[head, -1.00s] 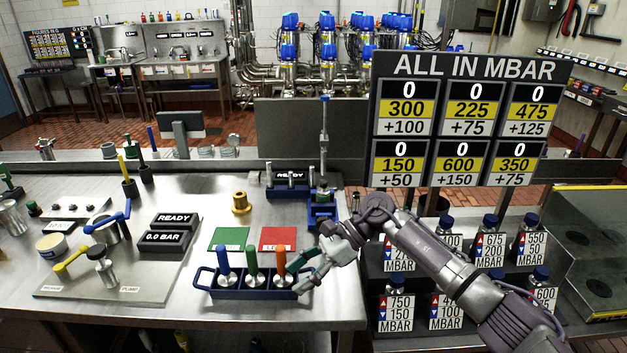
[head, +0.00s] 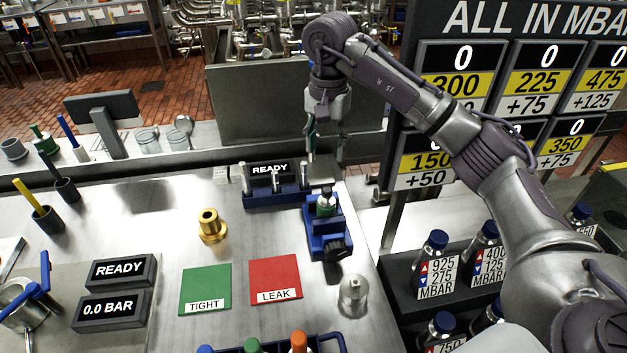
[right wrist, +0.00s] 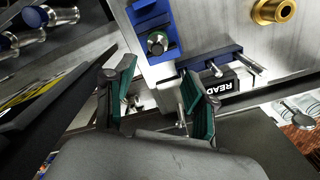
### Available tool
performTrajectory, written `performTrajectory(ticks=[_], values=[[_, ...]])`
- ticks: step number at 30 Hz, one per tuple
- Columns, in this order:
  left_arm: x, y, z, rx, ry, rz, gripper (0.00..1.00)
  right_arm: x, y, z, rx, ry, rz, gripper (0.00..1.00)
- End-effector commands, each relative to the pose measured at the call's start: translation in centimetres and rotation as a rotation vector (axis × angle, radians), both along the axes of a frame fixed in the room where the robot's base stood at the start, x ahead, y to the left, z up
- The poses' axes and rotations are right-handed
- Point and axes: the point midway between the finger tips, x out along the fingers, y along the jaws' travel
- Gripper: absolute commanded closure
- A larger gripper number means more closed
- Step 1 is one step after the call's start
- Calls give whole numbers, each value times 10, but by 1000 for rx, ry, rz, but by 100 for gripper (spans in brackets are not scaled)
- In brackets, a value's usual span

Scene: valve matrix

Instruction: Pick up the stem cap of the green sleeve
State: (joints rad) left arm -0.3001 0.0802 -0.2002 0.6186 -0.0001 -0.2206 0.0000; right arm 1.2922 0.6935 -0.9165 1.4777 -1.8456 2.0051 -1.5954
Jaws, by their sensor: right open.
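A part with a green sleeve (head: 327,203) stands upright in a blue holder (head: 323,240) on the right of the table. Its grey round top shows end-on in the right wrist view (right wrist: 157,43), with a little green around it. I cannot tell for certain whether that top is the stem cap. A loose silver cylindrical piece (head: 353,297) stands on the table nearer to me. My right gripper (head: 326,145) points down, open and empty, behind and above the blue holder. Its teal fingers (right wrist: 158,85) are apart in the right wrist view. My left gripper is out of view.
A brass fitting (head: 211,226), a green TIGHT pad (head: 205,288) and a red LEAK pad (head: 275,279) lie left. The pressure board (head: 510,80) stands to the right.

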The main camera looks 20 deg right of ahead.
Motion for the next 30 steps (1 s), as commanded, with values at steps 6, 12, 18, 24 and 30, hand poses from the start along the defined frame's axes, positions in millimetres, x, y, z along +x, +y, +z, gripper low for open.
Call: performTrajectory(ticks=[6,12,18,24,30], values=[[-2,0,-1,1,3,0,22,-1,-1,-17,-8,4,6,44],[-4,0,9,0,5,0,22,-2,-2,-54,-9,4,4,44],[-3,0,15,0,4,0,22,-1,-2,-80,-7,1,3,44],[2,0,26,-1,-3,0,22,-1,-3,-94,-7,4,2,44],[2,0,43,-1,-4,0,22,1,-6,-124,-6,3,2,44]])
